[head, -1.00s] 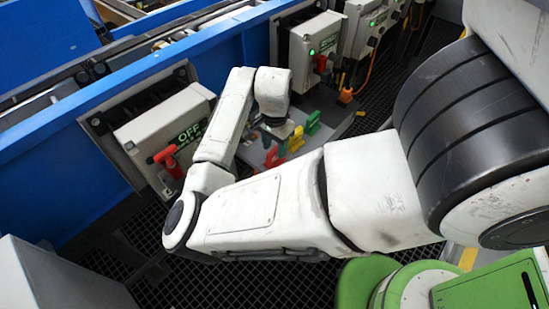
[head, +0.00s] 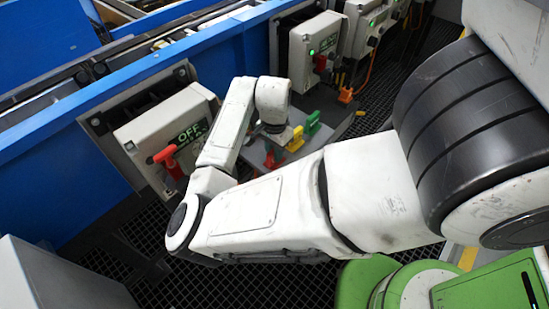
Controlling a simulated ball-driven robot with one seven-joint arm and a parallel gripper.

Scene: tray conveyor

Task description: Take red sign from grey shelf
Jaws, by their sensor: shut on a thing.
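The grey shelf (head: 334,124) sits beside the blue conveyor frame, partly hidden behind my arm. On it stand a green sign (head: 312,124) and a yellow sign (head: 295,140). The red sign (head: 271,159) is nearest to me in this row, low at the shelf's left part, and only partly visible. My gripper (head: 272,131) points down over the red sign and is shut on it. The fingertips are small and mostly hidden by my wrist, so the exact contact is not clear.
A grey box marked OFF (head: 165,125) with a red handle (head: 166,156) is left of my arm. Another box with a green light (head: 312,38) is beyond the shelf. The blue conveyor wall (head: 228,60) runs behind. Dark grating (head: 270,288) covers the floor.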

